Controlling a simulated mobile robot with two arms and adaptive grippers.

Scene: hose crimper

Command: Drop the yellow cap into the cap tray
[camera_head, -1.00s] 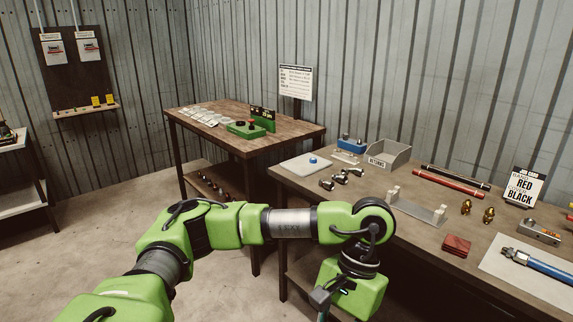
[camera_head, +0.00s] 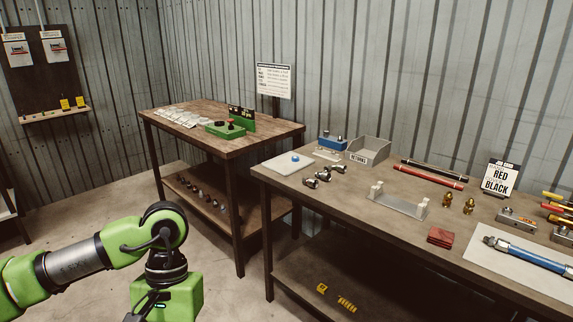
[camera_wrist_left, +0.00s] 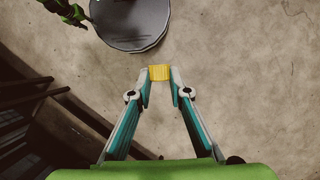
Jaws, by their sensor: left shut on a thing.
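In the left wrist view, my left gripper (camera_wrist_left: 160,74) is shut on the yellow cap (camera_wrist_left: 160,72), which sits between the fingertips above the concrete floor. In the head view my left arm comes in at the lower left, and its fingers and the cap are below the picture edge. A pale flat tray (camera_head: 278,166) with a small blue piece (camera_head: 295,158) on it lies at the left end of the right workbench. I cannot tell for certain that it is the cap tray. My right gripper is not in view.
The workbench (camera_head: 340,205) also holds a grey returns bin (camera_head: 368,151), metal fittings (camera_head: 318,178), a bracket (camera_head: 400,204), hoses and a red block (camera_head: 440,236). A second table (camera_head: 190,140) with a green fixture (camera_head: 226,130) stands behind. Floor between my arm and the tables is clear.

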